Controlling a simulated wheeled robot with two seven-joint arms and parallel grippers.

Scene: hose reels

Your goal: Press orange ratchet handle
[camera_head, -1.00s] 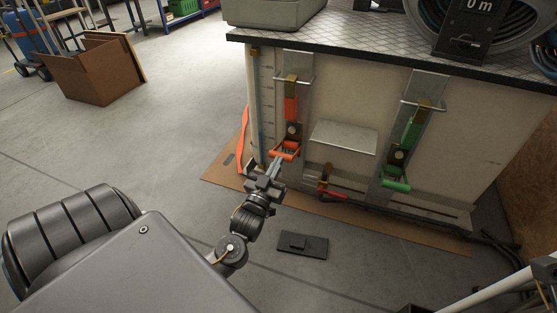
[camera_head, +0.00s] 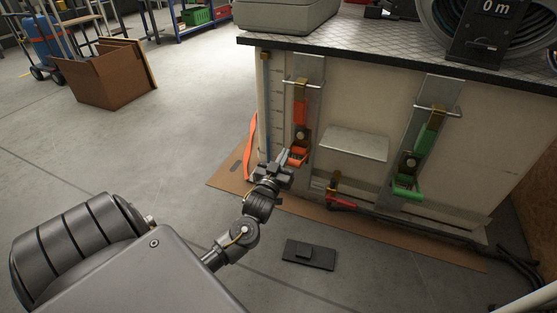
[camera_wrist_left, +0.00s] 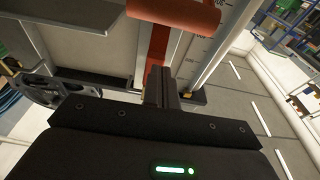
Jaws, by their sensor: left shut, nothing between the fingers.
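The orange ratchet handle (camera_head: 298,157) is at the lower end of the left ratchet strap on the front panel of the bench. In the left wrist view its orange grip bar (camera_wrist_left: 178,12) crosses the top of the picture. My left gripper (camera_head: 284,158) is shut and empty. In the head view it is close by the handle's lower left side. In the left wrist view its closed fingers (camera_wrist_left: 162,86) point up toward the panel, below the bar. I cannot tell whether they touch the handle. My right gripper is not in view.
A green ratchet handle (camera_head: 407,187) hangs on the right strap. A metal shelf (camera_head: 354,144) juts out between the straps. A red-handled part (camera_head: 341,202) is low on the panel. A dark flat block (camera_head: 309,254) lies on the floor. A cardboard box (camera_head: 103,77) stands far left.

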